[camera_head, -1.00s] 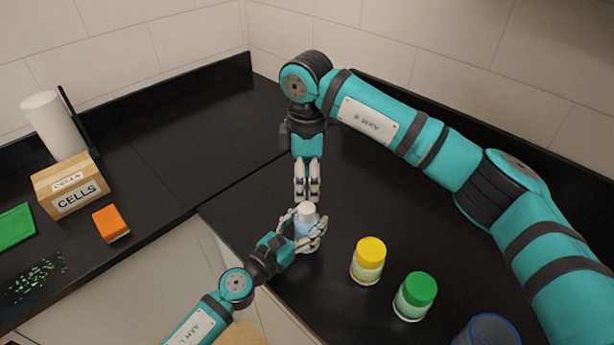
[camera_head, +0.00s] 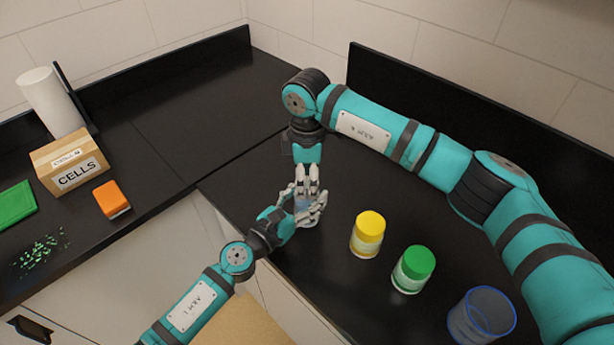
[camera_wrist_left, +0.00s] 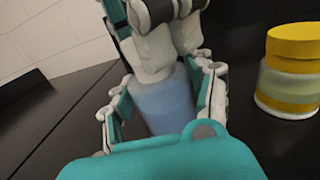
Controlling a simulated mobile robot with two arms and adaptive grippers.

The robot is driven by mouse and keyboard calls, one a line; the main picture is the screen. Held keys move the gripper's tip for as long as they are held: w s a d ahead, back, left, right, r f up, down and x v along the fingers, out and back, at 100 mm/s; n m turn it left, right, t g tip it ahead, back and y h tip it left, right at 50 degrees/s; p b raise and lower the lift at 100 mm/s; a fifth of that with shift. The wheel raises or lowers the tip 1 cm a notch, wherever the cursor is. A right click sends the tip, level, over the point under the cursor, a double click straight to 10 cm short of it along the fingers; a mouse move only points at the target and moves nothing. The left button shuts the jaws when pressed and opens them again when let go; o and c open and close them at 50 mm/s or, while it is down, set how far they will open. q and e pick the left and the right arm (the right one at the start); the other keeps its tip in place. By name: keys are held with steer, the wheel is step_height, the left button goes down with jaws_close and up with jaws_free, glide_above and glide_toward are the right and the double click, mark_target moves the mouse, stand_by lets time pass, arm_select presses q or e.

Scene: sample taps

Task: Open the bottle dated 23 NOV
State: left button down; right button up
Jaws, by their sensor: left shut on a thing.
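A small bottle with a pale blue body (camera_head: 302,204) stands on the black counter. It also shows in the left wrist view (camera_wrist_left: 166,104). My left gripper (camera_head: 309,210) is shut on its body from the side. My right gripper (camera_head: 306,184) points down from above, with its pale fingers at the bottle's top; they also show in the left wrist view (camera_wrist_left: 168,48). They hide the cap, so I cannot tell whether they are shut on it. A yellow-capped bottle (camera_head: 367,235) and a green-capped bottle (camera_head: 413,270) stand to the right. No date is legible on any bottle.
A clear blue-rimmed cup (camera_head: 482,316) stands at the lower right. On the left counter are a CELLS box (camera_head: 70,163), an orange block (camera_head: 111,199), a green sheet (camera_head: 15,205) and a white roll (camera_head: 50,103). The counter's back corner is clear.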

jaws_close()
steer(key=n, duration=1.3)
steer(key=shift+r, duration=0.1)
steer(key=n, duration=2.7)
steer(key=shift+n, duration=0.4)
steer(key=n, duration=0.7)
steer(key=shift+r, duration=0.1)
steer(key=n, duration=0.6)
